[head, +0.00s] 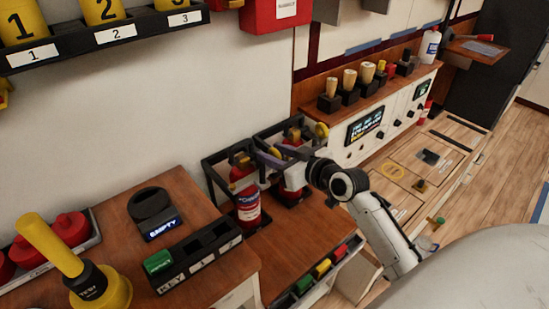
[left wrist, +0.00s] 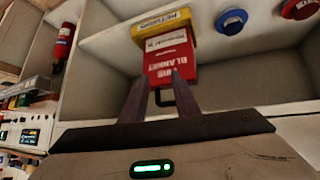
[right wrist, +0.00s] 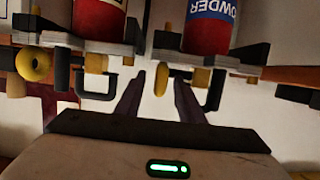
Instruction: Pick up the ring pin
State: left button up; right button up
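Two red fire extinguishers stand in black racks on the wooden counter, a near one (head: 247,200) and a far one (head: 292,178). A yellow ring pin (right wrist: 162,78) shows edge-on in the right wrist view at the near extinguisher's valve. My right gripper (right wrist: 158,80) is open, its fingertips on either side of that ring with gaps visible. In the head view, the right gripper (head: 273,158) reaches between the extinguishers' tops. Another yellow ring (right wrist: 33,64) is on the far extinguisher. My left gripper (left wrist: 159,80) is open before a red fire blanket pack (left wrist: 170,62).
A black key holder (head: 198,255) and a yellow-handled plunger-like tool (head: 50,245) are on the left counter. A control panel (head: 365,125) with knobs stands at the back right. Black rack bars lie close around my right gripper.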

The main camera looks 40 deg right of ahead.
grip_shut()
